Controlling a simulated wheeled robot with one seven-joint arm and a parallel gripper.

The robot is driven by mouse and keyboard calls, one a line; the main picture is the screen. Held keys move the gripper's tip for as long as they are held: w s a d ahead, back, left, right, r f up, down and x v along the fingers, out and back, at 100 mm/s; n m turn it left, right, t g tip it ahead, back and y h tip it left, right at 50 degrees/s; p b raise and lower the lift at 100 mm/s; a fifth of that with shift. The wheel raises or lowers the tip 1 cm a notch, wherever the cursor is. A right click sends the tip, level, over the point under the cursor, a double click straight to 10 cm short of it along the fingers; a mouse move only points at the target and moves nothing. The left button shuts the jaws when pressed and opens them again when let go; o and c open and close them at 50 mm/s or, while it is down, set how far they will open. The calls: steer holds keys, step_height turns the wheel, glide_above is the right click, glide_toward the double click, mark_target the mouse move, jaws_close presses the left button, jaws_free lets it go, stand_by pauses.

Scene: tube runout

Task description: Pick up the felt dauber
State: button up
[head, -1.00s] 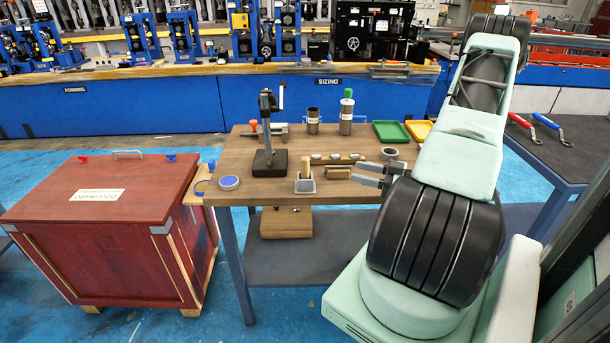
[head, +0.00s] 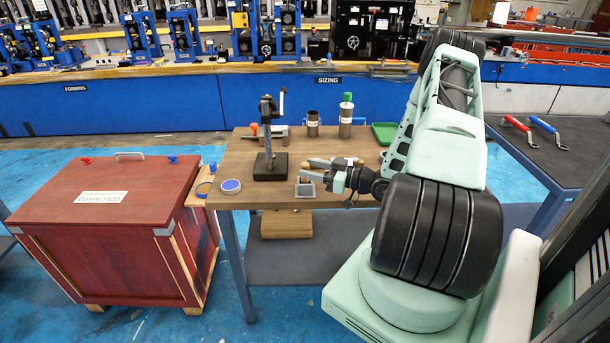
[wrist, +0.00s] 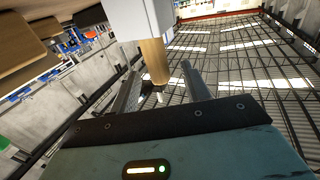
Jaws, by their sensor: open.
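The felt dauber shows in the wrist view as a round tan wooden handle (wrist: 153,62) standing out of a pale grey holder (wrist: 143,20). Its felt end is hidden in the holder. In the head view the small grey holder (head: 306,189) stands near the table's front edge, and my gripper's fingers cover most of the dauber. My gripper (head: 312,172) is open and lies nearly level just above the holder. In the wrist view the handle's end lies between my two fingers (wrist: 160,75), with a gap visible on the right side.
A black stand (head: 270,165) is left of the holder on the wooden table (head: 235,170). Behind are a metal can (head: 313,124) and a green-capped bottle (head: 346,116). A blue-centred tape roll (head: 230,187) lies at the front left. A green tray (head: 384,133) is partly behind my arm.

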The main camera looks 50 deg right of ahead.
steer(key=shift+x, duration=1.25)
jaws_close()
